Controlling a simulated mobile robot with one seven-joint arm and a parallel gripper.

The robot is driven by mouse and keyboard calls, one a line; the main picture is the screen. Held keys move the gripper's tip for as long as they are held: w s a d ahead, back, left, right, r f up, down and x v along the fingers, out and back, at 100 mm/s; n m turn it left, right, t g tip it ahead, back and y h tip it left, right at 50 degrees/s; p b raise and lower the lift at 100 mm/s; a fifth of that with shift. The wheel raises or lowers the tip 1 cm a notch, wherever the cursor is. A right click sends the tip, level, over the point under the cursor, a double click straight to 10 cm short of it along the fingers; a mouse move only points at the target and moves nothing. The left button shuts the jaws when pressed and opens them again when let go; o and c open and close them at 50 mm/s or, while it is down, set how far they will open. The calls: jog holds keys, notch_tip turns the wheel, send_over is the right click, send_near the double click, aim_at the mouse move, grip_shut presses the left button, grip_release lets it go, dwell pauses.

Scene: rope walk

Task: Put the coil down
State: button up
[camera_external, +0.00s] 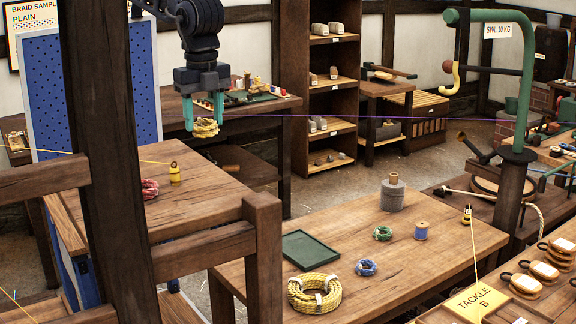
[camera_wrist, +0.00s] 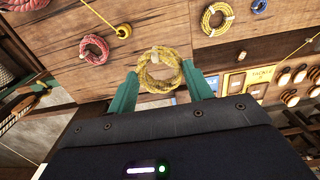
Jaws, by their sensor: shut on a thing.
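A small yellow rope coil (camera_external: 206,128) hangs between the teal fingertips of my gripper (camera_external: 204,106) in the external view. In the wrist view the coil (camera_wrist: 161,71) sits between the two fingers of my gripper (camera_wrist: 160,82), with a pale tie at its top. My gripper is shut on the coil and holds it in the air, above the level of the wooden tables. A large yellow coil (camera_external: 314,292) lies on the front table (camera_external: 395,250) beside a green tray (camera_external: 311,251). That tray's visible floor is empty.
A green coil (camera_external: 382,233), a blue coil (camera_external: 366,267), a blue spool (camera_external: 421,231) and a grey weight (camera_external: 392,196) stand on the front table. A red coil (camera_external: 150,189) lies on the left table (camera_external: 205,196). A dark post (camera_external: 110,150) rises in front.

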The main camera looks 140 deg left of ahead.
notch_tip(320, 180, down, 11)
dwell(0.6)
jog(key=shift+f, duration=0.15)
jog(key=o, duration=1)
jog(key=shift+c, duration=0.2)
